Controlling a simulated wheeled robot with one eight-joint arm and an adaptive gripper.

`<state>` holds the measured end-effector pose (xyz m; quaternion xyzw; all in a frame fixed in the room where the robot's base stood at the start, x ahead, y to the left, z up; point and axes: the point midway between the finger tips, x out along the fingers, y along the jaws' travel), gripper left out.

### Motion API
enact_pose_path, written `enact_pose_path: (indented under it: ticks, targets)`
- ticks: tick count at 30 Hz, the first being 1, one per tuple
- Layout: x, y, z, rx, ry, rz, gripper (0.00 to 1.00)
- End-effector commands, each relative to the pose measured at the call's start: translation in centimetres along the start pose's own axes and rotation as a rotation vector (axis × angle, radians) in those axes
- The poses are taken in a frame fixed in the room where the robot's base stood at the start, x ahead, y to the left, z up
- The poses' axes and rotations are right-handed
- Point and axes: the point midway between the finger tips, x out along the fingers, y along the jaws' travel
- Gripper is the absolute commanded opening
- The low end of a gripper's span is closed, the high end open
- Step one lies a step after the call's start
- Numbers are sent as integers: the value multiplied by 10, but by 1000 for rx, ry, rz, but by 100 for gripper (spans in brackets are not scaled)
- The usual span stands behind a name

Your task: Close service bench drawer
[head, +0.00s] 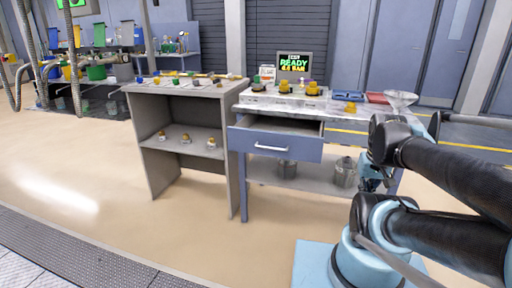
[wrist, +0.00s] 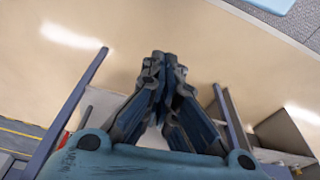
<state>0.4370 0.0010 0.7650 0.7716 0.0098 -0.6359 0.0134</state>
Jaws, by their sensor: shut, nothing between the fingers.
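The service bench drawer (head: 275,143) has a blue front with a pale bar handle and is pulled out from under the bench top (head: 255,101). Its open inside shows behind the front. My gripper (head: 372,184) is at the right end of the bench, right of the drawer and lower than its front, partly hidden by my arm. In the wrist view, my gripper (wrist: 164,58) is shut and empty, with the pale floor beyond its fingertips. I cannot tell its exact distance from the drawer.
Yellow-capped items, a small screen (head: 293,62) and a funnel (head: 400,99) stand on the bench. Metal buckets (head: 346,175) sit on its lower shelf. A grey shelf unit (head: 152,150) stands to the left. The floor in front is clear.

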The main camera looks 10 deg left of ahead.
Motion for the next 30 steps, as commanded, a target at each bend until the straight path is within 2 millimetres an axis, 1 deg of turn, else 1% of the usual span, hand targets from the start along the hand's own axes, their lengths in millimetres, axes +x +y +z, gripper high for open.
enact_pose_path:
  ticks: [1, 2, 5, 8, 14, 18, 20, 23, 24, 26, 27, 29, 30]
  targets:
    - [-2, -1, 2, -24, 1, 0, 0]
    - [-3, -2, 0, -46, 0, -1, 0]
    - [-13, -10, -15, -169, -3, -1, 0]
    - [-26, -21, -36, -367, -6, -1, 0]
    - [-53, -57, -84, -832, -13, -1, 0]
    - [-67, -90, -116, -1156, -16, -1, 0]
    - [-72, -107, -129, -1295, -17, 1, 0]
    - [-80, -138, -149, -1526, -17, 2, 0]
    - [-82, -151, -156, -1618, -17, 3, 0]
    - [-85, -172, -166, -1757, -17, 5, 0]
    - [-87, -186, -172, -1849, -18, 6, 0]
    - [-89, -209, -179, -1988, -18, 8, 0]
    - [-91, -225, -184, -2080, -18, 10, 0]
